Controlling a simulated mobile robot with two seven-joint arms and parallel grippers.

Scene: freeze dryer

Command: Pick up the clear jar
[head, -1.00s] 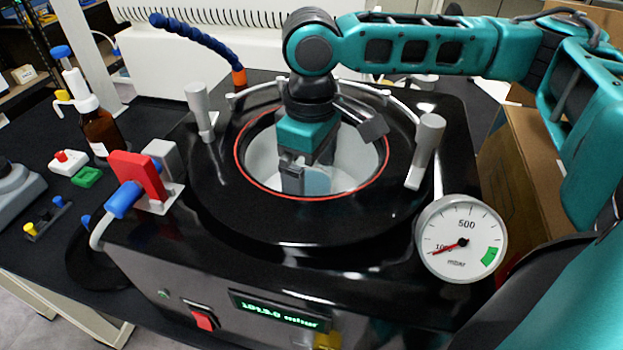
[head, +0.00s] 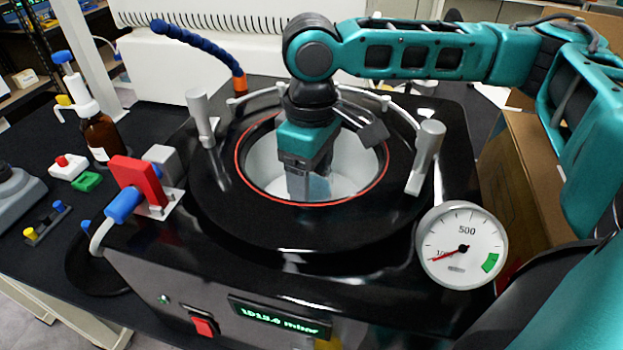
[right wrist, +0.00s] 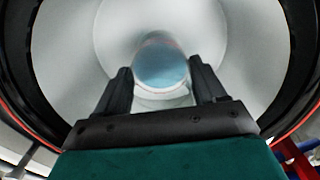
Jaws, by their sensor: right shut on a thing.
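The clear jar (right wrist: 160,66) is a pale blue, see-through vessel inside the round metal chamber. In the right wrist view it sits between the two dark fingers of my right gripper (right wrist: 160,88), which is shut on it. In the head view the right gripper (head: 306,184) reaches down through the open chamber mouth. Only a small bluish part of the jar (head: 319,187) shows there beside the finger. I cannot tell whether the jar's base touches the chamber floor. My left gripper is not in view.
The chamber's red-edged rim (head: 255,187) closely surrounds the gripper. Metal posts (head: 427,158) stand on the black lid ring, with a pressure gauge (head: 461,245) at front right. A red-handled valve (head: 138,183) and a brown bottle (head: 101,135) are at left.

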